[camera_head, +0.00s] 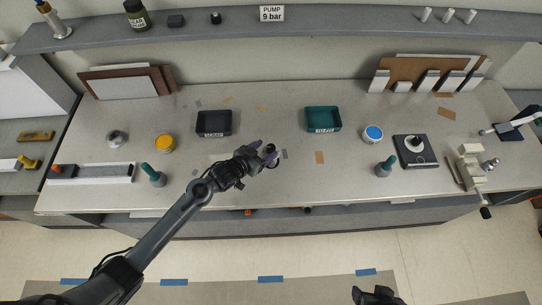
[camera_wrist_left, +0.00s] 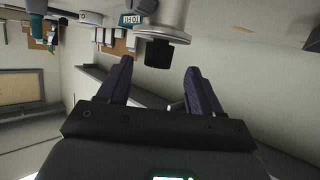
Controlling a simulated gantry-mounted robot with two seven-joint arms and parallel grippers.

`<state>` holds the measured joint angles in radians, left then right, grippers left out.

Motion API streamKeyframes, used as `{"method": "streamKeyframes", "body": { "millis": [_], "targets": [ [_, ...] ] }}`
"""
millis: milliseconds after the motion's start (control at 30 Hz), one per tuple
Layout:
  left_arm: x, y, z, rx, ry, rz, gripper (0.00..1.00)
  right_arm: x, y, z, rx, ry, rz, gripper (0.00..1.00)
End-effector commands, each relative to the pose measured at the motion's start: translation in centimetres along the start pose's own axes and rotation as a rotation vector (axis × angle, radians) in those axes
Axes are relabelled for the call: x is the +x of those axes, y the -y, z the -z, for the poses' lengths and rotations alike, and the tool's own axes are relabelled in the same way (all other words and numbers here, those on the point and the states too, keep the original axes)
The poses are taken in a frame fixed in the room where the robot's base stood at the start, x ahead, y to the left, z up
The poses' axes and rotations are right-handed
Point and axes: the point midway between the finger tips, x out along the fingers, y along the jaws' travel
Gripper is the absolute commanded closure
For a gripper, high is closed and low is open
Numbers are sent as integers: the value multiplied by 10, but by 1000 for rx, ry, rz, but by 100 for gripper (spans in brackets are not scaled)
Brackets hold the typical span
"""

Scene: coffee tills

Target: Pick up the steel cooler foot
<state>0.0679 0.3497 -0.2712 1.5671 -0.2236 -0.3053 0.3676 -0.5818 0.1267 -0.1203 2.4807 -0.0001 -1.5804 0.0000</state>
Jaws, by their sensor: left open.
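A steel part with a black cylindrical end, which looks like the cooler foot (camera_wrist_left: 160,53), is just beyond my left fingertips in the left wrist view. Its upper part is cut off by the frame edge. In the head view a small dark round piece of it (camera_head: 271,148) shows at the fingertips, mostly hidden by them. My left gripper (camera_head: 264,150) is open over the middle of the bench. Its two purple-grey fingers (camera_wrist_left: 158,85) are spread with nothing between them. My right gripper (camera_head: 375,296) shows only partly at the bottom edge, its jaws unclear.
A black bin (camera_head: 214,122) and a teal bin (camera_head: 323,119) stand behind the gripper. A yellow-lidded jar (camera_head: 165,144) and a round steel piece (camera_head: 117,139) are at left. A blue-lidded jar (camera_head: 373,134) and a black scale-like device (camera_head: 416,151) are at right.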

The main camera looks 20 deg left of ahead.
Motion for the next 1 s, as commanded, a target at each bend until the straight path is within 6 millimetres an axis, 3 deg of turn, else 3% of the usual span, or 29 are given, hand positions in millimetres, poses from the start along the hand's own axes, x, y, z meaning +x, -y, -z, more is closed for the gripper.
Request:
{"method": "streamKeyframes", "body": {
  "millis": [267,633,1000],
  "targets": [
    [13,-1,1,-2,0,0,35,-3,0,2,0,-2,0,35],
    [51,-4,-3,-1,0,0,35,-9,1,4,7,-3,5,35],
    [57,-4,-3,0,-1,0,35,-9,2,4,10,-3,7,35]
  ]
}}
